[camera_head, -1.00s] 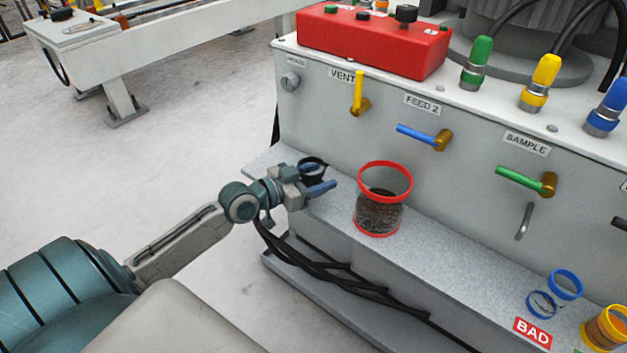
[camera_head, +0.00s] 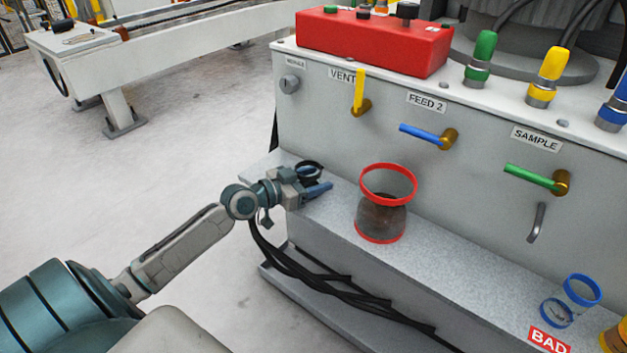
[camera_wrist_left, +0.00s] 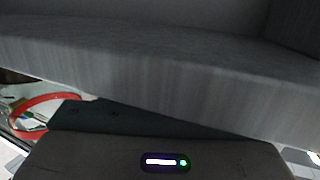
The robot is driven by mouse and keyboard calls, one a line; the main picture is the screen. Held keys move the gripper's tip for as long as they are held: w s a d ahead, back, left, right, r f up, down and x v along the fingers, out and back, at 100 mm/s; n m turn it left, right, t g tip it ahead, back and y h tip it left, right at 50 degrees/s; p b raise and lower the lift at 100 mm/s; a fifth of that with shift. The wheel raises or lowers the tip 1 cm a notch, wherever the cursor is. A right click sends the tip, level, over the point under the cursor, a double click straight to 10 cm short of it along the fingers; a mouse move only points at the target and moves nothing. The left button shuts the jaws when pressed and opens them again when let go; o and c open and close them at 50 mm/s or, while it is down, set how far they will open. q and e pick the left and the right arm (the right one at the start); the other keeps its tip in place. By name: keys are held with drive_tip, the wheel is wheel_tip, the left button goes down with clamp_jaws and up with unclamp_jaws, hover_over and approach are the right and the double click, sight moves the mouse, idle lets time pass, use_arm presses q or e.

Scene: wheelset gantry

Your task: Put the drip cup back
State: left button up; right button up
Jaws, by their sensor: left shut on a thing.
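My left gripper (camera_head: 318,189) is shut on a small black-rimmed cup (camera_head: 309,165), which looks like the drip cup. It is at the left end of the grey ledge, below the VENT handle. The fingers and arm hide most of the cup, and I cannot tell whether it touches the ledge. In the left wrist view, a blurred grey surface fills the upper part, too close to identify, and a red ring shows at the left edge. My right gripper is not in view.
A red-rimmed clear jar (camera_head: 382,219) with dark contents stands on the ledge (camera_head: 450,262) right of the gripper. Blue-rimmed jars (camera_head: 582,290) and a BAD label (camera_head: 549,340) are farther right. Yellow (camera_head: 359,92), blue (camera_head: 425,135) and green (camera_head: 530,177) handles jut out above. Black cables (camera_head: 330,297) hang below.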

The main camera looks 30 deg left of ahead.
use_arm(q)
drive_tip(key=o, duration=1.1)
drive_tip(key=shift+f, duration=0.1)
drive_tip(key=shift+c, duration=0.2)
